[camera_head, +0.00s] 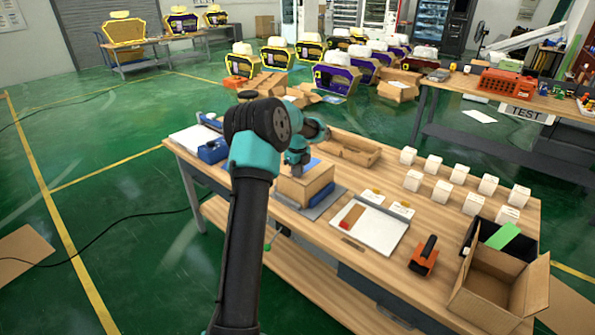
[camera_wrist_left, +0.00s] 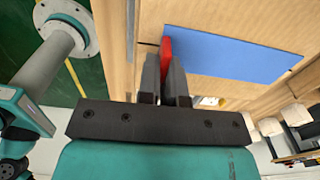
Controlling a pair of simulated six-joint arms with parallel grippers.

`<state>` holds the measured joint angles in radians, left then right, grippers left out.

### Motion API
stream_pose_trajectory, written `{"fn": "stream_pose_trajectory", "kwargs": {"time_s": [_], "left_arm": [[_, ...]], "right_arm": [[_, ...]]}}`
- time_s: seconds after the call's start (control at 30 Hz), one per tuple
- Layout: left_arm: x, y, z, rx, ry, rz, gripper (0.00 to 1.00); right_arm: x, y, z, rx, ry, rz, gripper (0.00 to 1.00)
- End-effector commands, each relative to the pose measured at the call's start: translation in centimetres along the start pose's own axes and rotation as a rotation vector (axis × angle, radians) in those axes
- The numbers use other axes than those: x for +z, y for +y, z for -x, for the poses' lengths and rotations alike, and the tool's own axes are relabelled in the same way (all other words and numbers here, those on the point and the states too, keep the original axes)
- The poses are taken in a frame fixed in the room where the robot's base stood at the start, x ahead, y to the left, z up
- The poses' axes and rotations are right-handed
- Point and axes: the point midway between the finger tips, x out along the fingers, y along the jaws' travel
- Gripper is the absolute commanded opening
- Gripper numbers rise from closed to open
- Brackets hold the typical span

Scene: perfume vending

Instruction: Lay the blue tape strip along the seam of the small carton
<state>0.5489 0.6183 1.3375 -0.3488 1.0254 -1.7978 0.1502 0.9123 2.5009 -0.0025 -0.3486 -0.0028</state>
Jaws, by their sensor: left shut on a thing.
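The small carton (camera_head: 300,188) stands on a grey plate on the wooden table in the head view. My left gripper (camera_head: 299,170) is over its top, and the arm hides part of the carton. In the left wrist view the left gripper (camera_wrist_left: 165,65) is shut on a small red piece (camera_wrist_left: 166,48) at the end of the blue tape strip (camera_wrist_left: 225,53). The strip extends to the right from the fingers, flat, over a light brown surface. I cannot tell whether the strip touches the carton. My right gripper is not in view.
A blue object (camera_head: 319,197) lies against the carton's right side. An open tray (camera_head: 354,150), several white boxes (camera_head: 441,191), a white board (camera_head: 385,232), an orange-black tool (camera_head: 424,257) and an open cardboard box (camera_head: 490,285) stand to the right.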

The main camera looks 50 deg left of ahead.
Motion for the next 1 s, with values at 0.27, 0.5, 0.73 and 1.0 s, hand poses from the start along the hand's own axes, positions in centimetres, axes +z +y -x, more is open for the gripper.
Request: {"fn": "stream_pose_trajectory", "kwargs": {"time_s": [0.27,0.5,0.73,1.0], "left_arm": [[0.0,0.01,-0.29,0.0,0.0,0.0,0.0],[0.01,0.0,-0.39,0.0,0.0,0.0,0.16],[0.01,0.0,-0.38,0.0,0.0,0.0,0.36],[0.01,-0.01,-0.25,-0.001,0.0,0.0,0.36]], "right_arm": [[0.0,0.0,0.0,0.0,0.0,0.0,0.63],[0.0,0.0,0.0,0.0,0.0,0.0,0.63],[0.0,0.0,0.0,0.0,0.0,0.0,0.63],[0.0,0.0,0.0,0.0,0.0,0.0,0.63]]}}
